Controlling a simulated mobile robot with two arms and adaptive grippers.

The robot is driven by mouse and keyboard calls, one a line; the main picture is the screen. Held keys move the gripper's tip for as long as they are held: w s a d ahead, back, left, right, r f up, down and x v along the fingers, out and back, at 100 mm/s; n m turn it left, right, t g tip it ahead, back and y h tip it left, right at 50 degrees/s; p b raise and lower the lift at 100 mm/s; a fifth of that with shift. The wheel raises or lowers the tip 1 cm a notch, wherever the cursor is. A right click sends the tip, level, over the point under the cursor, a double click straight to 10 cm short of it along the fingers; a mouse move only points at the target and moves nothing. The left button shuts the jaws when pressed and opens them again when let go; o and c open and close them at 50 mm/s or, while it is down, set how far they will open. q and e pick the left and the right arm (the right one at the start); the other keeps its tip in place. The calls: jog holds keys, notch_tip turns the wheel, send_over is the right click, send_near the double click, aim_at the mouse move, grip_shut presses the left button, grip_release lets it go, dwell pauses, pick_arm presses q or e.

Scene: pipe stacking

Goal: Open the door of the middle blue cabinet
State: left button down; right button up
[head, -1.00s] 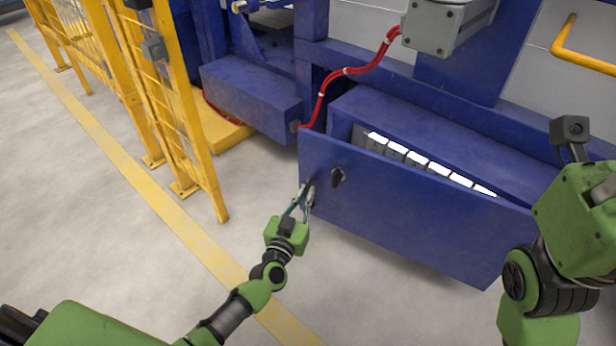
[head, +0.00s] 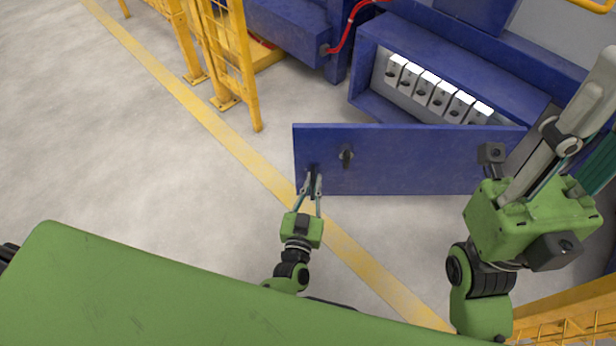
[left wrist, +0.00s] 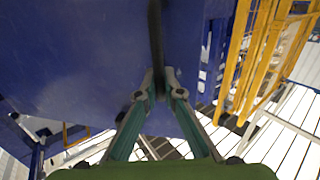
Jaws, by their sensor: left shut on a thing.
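The blue cabinet (head: 452,58) stands open at the upper right of the head view, with several white-topped units inside. Its blue door (head: 425,163) is swung well out from the cabinet front. My left gripper (head: 312,182) is at the lower left of the door. In the left wrist view its fingers (left wrist: 160,82) are closed on the black door handle (left wrist: 156,40), in front of the blue door surface (left wrist: 85,55). A dark knob (head: 346,157) is beside it. My right gripper (head: 572,150) is at the right; its fingertips are not clear.
A yellow fence (head: 222,55) stands at the upper left, and a yellow line (head: 190,98) crosses the grey floor. Another blue box (head: 288,32) with a red cable (head: 345,32) is left of the cabinet. Open floor lies left of the door.

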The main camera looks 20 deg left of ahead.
pick_arm(q)
jog(key=shift+s+d, duration=0.1)
jog(key=shift+s, duration=0.25)
jog(key=c, duration=2.2)
grip_release()
jog(key=shift+o, duration=0.2)
